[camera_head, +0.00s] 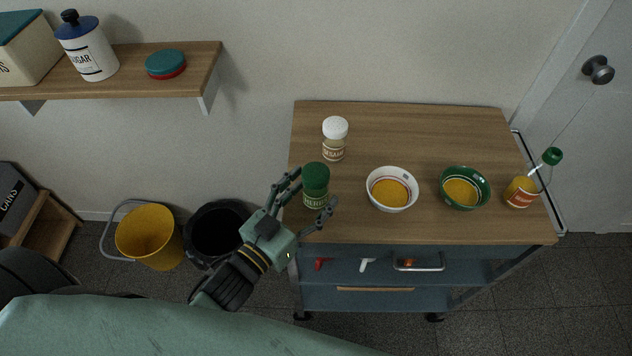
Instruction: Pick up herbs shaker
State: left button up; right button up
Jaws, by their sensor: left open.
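The herbs shaker is most likely the green-capped jar (315,182) with a green label, standing upright at the left edge of the cart's wooden top (420,125); its label is too small to read surely. My left gripper (306,197) is open, with its fingers on either side of this jar. I cannot tell whether they touch it. A white-capped shaker (334,140) with a brown label stands just behind it. My right gripper is not in view.
A white bowl (411,205) and a green bowl (485,200), both with yellow contents, and a green-capped bottle (522,188) stand to the right. The back of the cart top is clear. A wall shelf (200,77) hangs at upper left. Bins (150,238) stand on the floor.

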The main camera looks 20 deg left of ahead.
pick_arm(q)
jog(key=shift+x, duration=1.1)
jog(key=c, duration=1.3)
